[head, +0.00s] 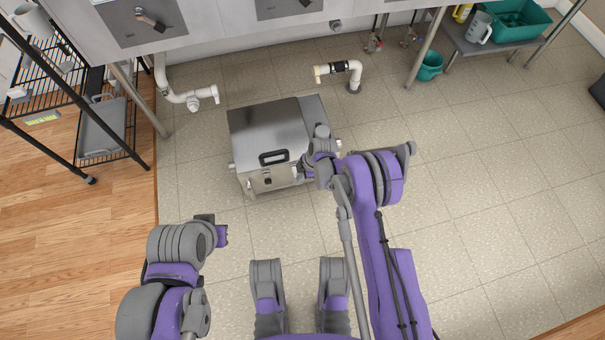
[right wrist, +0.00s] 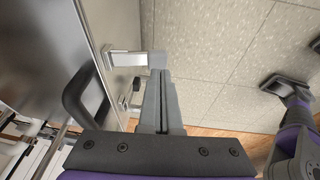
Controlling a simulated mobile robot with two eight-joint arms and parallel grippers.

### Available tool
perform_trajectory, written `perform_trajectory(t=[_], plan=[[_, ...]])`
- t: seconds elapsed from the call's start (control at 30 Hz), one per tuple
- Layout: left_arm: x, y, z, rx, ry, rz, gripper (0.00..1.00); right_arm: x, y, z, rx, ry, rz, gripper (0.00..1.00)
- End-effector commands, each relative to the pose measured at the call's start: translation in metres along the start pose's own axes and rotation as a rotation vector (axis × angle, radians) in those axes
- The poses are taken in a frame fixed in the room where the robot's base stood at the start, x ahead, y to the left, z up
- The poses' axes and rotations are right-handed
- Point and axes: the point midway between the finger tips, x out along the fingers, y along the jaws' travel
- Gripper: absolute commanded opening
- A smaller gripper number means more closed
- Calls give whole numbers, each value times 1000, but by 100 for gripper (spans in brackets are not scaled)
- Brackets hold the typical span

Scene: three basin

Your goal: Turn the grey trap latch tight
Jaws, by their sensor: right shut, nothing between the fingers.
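The trap is a steel box (head: 275,118) on the tiled floor, with a black handle (head: 273,157) at its front lid edge. In the right wrist view, a pale grey latch piece (right wrist: 124,59) sticks out from the box face beyond the black handle (right wrist: 85,98). My right gripper (right wrist: 158,70) is shut and empty, its fingertips at the outer end of this piece; I cannot tell whether they touch. In the head view the right gripper (head: 303,174) is at the box's front right corner, partly hiding it. My left gripper (head: 207,220) is folded low at left, its fingers unclear.
A black wire rack (head: 88,110) is at left. A teal bucket (head: 430,66) stands back right. The floor right of the box is clear.

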Motion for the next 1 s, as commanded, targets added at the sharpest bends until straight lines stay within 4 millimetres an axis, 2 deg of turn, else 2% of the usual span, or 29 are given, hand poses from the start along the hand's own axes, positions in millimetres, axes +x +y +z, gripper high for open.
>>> perform_trajectory(t=[0.17, 1.0], plan=[[2, 0, 0, 0, 1, 0, 0, 9, 2, 3, 0, 0, 0, 0], [2, 0, 0, 0, 1, 0, 0, 14, -2, 5, -22, 1, 76, 0]])
